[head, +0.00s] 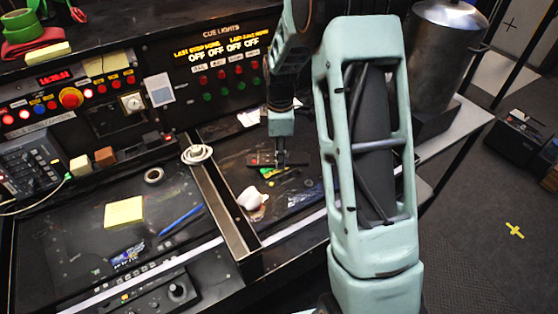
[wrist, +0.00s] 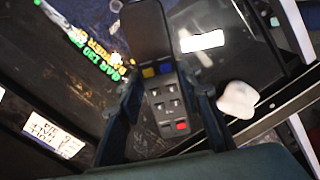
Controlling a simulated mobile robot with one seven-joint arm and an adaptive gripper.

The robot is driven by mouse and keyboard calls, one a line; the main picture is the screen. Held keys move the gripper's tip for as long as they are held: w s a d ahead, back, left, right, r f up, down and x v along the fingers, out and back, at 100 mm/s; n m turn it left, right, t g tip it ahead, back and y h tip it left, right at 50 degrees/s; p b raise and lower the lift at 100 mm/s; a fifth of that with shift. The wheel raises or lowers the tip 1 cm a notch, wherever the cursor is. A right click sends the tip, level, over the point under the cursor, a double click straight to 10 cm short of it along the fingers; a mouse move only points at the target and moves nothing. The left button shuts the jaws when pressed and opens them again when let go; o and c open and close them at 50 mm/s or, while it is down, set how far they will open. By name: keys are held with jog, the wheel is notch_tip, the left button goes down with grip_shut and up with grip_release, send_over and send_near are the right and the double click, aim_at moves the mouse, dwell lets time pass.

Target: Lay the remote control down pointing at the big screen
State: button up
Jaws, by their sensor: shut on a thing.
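A dark remote control (wrist: 166,100) with grey, yellow, blue and red buttons lies lengthwise between the fingers of my gripper (wrist: 168,92) in the wrist view. My gripper is shut on it. In the head view my gripper (head: 280,160) points down over the right-hand desk panel, and the remote (head: 260,158) shows as a dark bar at the fingertips. I cannot tell whether the remote touches the panel. I cannot pick out for sure which surface is the big screen.
A white cup-like object (head: 252,198) stands just in front of my gripper. A raised divider (head: 222,205) runs to its left. The left panel holds a yellow note (head: 124,212) and a blue pen (head: 181,220). The cue lights panel (head: 222,70) rises behind.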

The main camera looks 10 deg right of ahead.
jog(key=shift+w+a+f, duration=0.1)
jog(key=shift+w+f, duration=0.2)
jog(key=shift+f, duration=1.55)
jog(key=shift+f, duration=0.1)
jog(key=o, duration=1.2)
jog(key=shift+f, duration=0.1)
jog(key=shift+o, duration=0.2)
notch_tip(320, 180, up, 12)
jog(key=shift+r, duration=0.2)
